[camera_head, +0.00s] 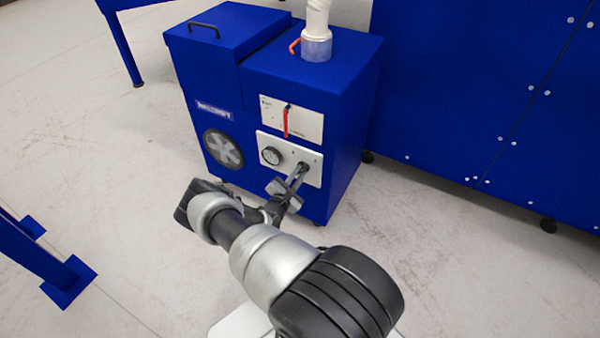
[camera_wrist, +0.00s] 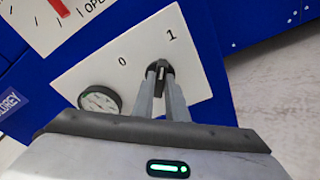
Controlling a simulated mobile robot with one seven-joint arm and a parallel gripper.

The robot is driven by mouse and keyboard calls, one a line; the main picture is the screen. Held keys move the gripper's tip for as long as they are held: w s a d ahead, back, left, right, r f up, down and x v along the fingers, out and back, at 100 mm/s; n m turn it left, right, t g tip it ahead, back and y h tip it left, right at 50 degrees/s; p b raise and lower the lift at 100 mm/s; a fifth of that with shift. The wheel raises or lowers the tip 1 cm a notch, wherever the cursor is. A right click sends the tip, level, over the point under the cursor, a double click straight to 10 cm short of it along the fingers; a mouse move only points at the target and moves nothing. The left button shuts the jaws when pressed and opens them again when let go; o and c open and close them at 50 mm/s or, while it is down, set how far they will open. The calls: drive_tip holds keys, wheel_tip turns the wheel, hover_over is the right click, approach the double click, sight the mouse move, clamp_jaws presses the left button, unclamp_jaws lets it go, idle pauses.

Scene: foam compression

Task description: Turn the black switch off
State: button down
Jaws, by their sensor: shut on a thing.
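The black switch (camera_wrist: 161,71) sits on the white panel (camera_wrist: 105,75) between the marks 0 and 1 in the wrist view. My gripper (camera_wrist: 163,82) is shut on the switch, with a fingertip on each side of it. In the wrist view the switch's light line lies close to upright in the picture; which mark it points at is hard to tell. In the head view my gripper (camera_head: 302,167) reaches the right part of the lower white panel (camera_head: 290,158), and its fingers hide most of the switch there.
A round gauge (camera_head: 271,156) is left of the switch. A red lever (camera_head: 286,122) hangs on the upper white panel (camera_head: 310,121). The blue machine (camera_head: 345,95) carries a white hose (camera_head: 317,20) on top.

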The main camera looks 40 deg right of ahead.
drive_tip(key=n, duration=0.3)
drive_tip(key=n+g, duration=0.1)
drive_tip(key=n, duration=0.2)
drive_tip(key=shift+w+a+f, duration=0.1)
drive_tip(key=shift+w+a, duration=0.05)
drive_tip(key=n+g, duration=0.1)
drive_tip(key=n, duration=0.2)
drive_tip(key=shift+n+h, duration=0.3)
drive_tip(key=shift+h, duration=0.1)
drive_tip(key=n+g, duration=0.1)
drive_tip(key=n, duration=0.2)
drive_tip(key=shift+w+f+n, duration=0.1)
drive_tip(key=shift+n, duration=0.2)
drive_tip(key=c, duration=0.8)
unclamp_jaws()
drive_tip(key=shift+o, duration=0.2)
drive_tip(key=shift+a, duration=0.1)
drive_tip(key=f+p+v, duration=0.1)
drive_tip(key=v, duration=0.5)
drive_tip(key=shift+s+a+r, duration=0.15)
drive_tip(key=shift+s+a, duration=0.15)
drive_tip(key=shift+s, duration=0.1)
drive_tip(key=shift+h, duration=0.3)
